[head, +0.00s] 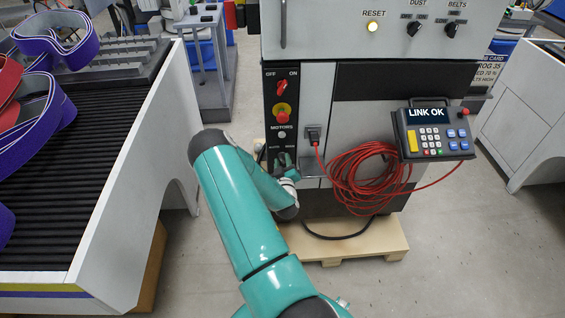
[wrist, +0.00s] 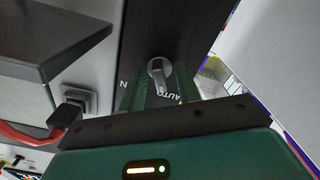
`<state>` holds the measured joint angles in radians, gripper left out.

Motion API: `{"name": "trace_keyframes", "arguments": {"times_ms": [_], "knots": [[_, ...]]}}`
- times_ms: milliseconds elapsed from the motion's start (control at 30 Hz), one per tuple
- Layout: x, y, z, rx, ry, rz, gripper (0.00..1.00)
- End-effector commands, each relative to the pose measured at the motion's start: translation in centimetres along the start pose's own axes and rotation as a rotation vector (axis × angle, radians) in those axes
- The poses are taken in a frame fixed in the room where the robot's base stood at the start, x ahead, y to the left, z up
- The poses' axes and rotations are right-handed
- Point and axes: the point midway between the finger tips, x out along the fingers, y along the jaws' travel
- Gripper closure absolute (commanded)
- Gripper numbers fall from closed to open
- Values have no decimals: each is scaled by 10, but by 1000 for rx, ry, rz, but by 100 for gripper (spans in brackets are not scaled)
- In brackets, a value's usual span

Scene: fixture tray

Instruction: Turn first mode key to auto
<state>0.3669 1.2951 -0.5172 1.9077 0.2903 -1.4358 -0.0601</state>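The mode key (wrist: 156,69) is a small grey metal key on a black panel in the wrist view. Its narrow end points down and slightly right, near the AUTO lettering; a letter N shows to its left. My gripper (wrist: 160,77) is close to the panel with one green finger on each side of the key. A small gap with lettering shows between the fingers, and no firm grip is visible. In the head view my gripper (head: 285,165) is at the lower part of the black strip and covers most of the key.
To the right, a plug (head: 314,134) feeds a coiled red cable (head: 362,178) to a pendant (head: 434,134) reading LINK OK. A grey ledge (wrist: 60,40) juts out close by in the wrist view. A conveyor (head: 125,165) stands left.

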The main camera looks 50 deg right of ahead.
Motion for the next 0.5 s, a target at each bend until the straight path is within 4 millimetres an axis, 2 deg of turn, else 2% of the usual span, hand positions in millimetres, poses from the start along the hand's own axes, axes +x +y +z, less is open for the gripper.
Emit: {"name": "trace_keyframes", "arguments": {"times_ms": [267, 367, 500], "knots": [[-3, 0, 0, 1, 1, 1, 67], [-13, 0, 0, 1, -1, 1, 67], [-39, 0, 0, 0, -2, 0, 67]]}}
